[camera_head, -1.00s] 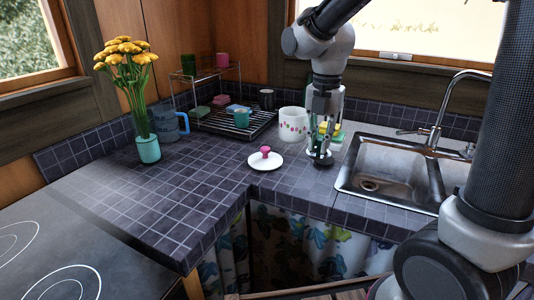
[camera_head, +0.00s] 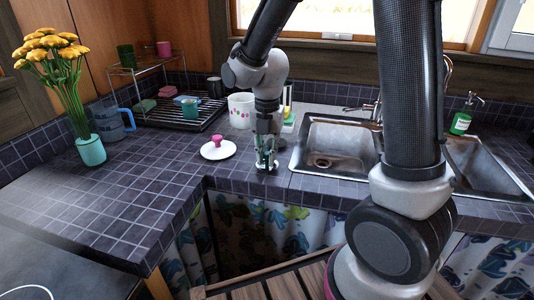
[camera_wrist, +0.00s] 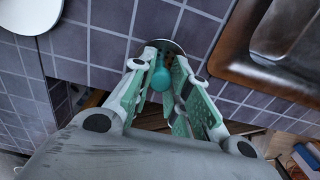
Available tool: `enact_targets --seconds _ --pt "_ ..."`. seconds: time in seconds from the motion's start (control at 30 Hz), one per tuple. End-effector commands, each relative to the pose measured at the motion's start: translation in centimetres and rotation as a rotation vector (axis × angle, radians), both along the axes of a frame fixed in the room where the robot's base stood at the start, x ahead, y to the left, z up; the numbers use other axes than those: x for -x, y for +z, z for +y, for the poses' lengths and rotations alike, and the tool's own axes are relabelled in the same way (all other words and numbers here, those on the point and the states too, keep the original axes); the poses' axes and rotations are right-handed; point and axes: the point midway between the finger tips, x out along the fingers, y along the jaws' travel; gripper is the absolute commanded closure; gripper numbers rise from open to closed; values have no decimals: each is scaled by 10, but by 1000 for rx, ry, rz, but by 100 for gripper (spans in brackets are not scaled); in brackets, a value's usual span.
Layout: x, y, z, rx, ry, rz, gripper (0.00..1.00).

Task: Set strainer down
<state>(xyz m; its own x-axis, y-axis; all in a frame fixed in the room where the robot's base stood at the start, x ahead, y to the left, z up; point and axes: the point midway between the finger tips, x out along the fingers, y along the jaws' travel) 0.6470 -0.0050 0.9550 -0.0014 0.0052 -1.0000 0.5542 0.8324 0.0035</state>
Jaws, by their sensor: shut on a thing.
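The strainer's teal handle (camera_wrist: 161,77) is between the two fingers of my gripper (camera_wrist: 165,92) in the wrist view. A small part of its metal rim shows just beyond the fingertips; the fingers hide much of the rest. In the head view my gripper (camera_head: 265,160) points down at the counter's front part, between the white lid and the sink. The strainer is mostly hidden by the fingers there. I cannot tell whether it touches the tiled counter (camera_head: 150,190).
A white lid with a pink knob (camera_head: 218,149) lies left of my gripper. The sink (camera_head: 335,145) is close on the right. A white spotted pot (camera_head: 241,110) and a dish rack (camera_head: 180,113) stand behind. Tiles at the front left are clear.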

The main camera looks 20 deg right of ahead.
Motion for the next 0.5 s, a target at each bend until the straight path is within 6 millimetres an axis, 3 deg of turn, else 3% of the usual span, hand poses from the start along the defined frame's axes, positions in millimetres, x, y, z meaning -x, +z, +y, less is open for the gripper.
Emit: enact_targets --seconds 0.1,0.13,0.23,0.5 --pt "0 -3 0 0 0 1 100" --pt "0 -3 0 1 0 1 79" --pt "0 -3 0 0 0 0 61" --pt "0 -3 0 0 0 0 61"
